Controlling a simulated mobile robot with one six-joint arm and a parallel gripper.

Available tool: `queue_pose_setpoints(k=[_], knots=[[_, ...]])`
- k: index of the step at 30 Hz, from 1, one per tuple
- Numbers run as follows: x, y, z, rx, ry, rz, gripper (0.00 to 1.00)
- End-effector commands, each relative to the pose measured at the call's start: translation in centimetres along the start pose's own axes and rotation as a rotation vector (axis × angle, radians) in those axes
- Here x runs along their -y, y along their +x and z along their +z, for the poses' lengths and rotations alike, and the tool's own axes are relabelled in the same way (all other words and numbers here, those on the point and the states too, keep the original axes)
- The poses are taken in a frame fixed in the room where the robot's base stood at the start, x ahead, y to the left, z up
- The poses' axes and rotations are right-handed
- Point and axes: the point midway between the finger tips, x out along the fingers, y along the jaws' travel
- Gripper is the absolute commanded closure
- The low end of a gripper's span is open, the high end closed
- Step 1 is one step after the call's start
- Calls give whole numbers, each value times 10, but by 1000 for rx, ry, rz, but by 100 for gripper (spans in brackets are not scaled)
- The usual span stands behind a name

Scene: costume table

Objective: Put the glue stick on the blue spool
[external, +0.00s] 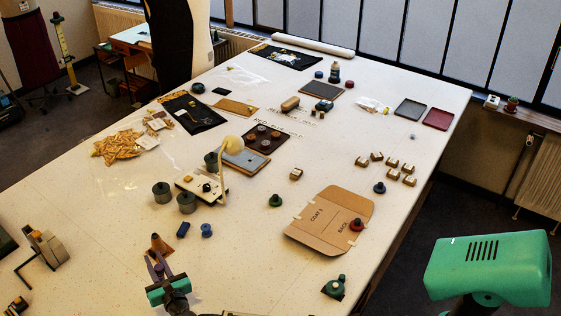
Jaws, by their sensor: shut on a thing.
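My gripper (157,260) is low over the near part of the table, its two dark fingers pointing away from the camera. It is shut on a small orange-brown piece (160,243) at its fingertips. The view is too coarse to tell whether this piece is the glue stick. A small blue spool (207,231) stands upright on the table, to the right of my gripper and a little farther away. A dark blue block (183,229) lies just left of the spool, apart from it. I see nothing on top of the spool.
Grey-green cylinders (187,202) and a cream device with a curved lamp (207,187) stand behind the spool. A cardboard folder (318,238) with a red knobbed piece (356,224) lies to the right. The table between spool and folder is clear.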

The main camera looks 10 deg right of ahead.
Motion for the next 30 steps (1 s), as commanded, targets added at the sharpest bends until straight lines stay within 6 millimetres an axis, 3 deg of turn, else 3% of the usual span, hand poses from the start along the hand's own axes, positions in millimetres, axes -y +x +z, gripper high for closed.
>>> queue_pose_setpoints(k=[30], knots=[[75,-105,17,1,0,1,100]])
